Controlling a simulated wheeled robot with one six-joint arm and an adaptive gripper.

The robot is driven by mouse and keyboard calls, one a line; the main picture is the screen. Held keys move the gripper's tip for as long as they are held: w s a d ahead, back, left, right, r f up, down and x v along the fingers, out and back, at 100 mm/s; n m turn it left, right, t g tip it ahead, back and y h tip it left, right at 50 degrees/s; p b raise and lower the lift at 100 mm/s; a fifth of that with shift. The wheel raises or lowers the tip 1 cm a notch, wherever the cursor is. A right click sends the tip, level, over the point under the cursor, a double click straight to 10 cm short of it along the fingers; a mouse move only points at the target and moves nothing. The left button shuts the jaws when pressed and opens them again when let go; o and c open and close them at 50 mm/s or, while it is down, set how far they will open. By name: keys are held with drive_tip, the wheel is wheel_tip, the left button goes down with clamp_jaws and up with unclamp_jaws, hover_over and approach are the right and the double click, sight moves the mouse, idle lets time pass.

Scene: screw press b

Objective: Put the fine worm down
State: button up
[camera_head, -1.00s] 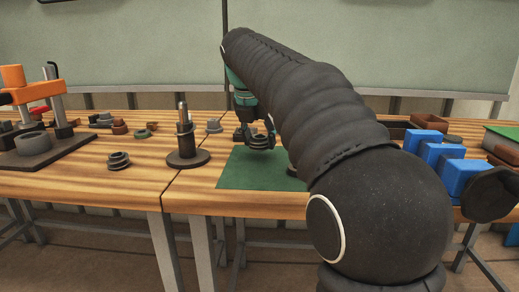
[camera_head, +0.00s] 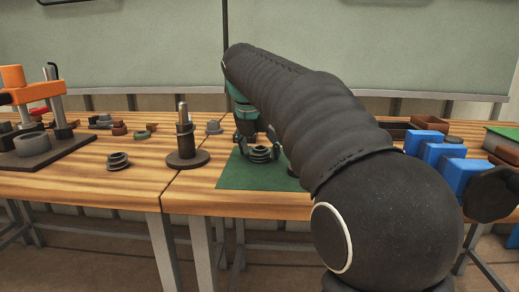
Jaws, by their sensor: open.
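The fine worm (camera_head: 261,154), a short dark ringed piece, sits at the green mat (camera_head: 236,177), apparently resting on it. My gripper (camera_head: 260,147) is just above and around the worm, with its fingers spread to either side of it. The fingers are open. My arm covers the right part of the mat, and a dark round thing beside the worm is mostly hidden there.
A post on a round base (camera_head: 186,143) stands left of the mat. An orange-topped press (camera_head: 14,85) is at far left. Blue blocks (camera_head: 455,165) and a brown tray (camera_head: 397,129) are at right.

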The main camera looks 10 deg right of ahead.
drive_tip(key=shift+r, duration=0.1)
drive_tip(key=p+v, duration=0.2)
drive_tip(key=v, duration=1)
drive_tip(key=shift+p, duration=0.3)
